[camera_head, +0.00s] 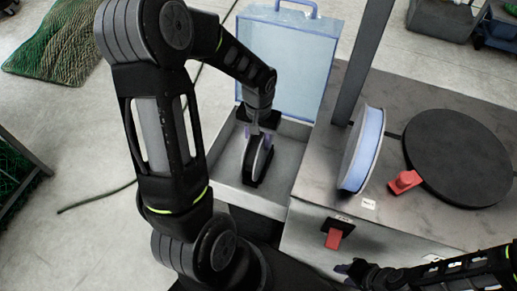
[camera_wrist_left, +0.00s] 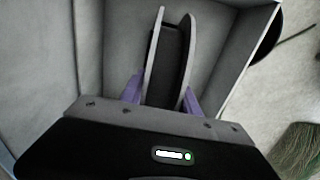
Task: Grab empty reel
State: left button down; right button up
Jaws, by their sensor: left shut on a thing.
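The empty reel (camera_head: 257,160) is a narrow spool with grey flanges and a dark core. It stands on edge inside an open grey case, below my left gripper (camera_head: 262,132). The left wrist view shows the reel (camera_wrist_left: 168,58) between the two purple fingers of my left gripper (camera_wrist_left: 163,92), which are shut on its flanges. My right arm shows at the bottom right of the head view, with its end (camera_head: 355,268) near the front of the workbench; its fingers are too unclear to read.
The case (camera_head: 228,184) has a raised blue lid (camera_head: 288,60) behind it. On the grey workbench (camera_head: 320,185) to its right stand a large blue-white reel (camera_head: 364,150), a black disc (camera_head: 458,158) and a red block (camera_head: 404,182). A red switch (camera_head: 335,238) is on the bench front. Green netting (camera_head: 62,42) lies left.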

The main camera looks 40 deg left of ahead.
dwell(0.5)
pick_arm(q)
notch_tip(320, 180, up, 10)
jog(key=shift+p, duration=0.35)
jog(key=shift+w, duration=0.1)
dwell(0.5)
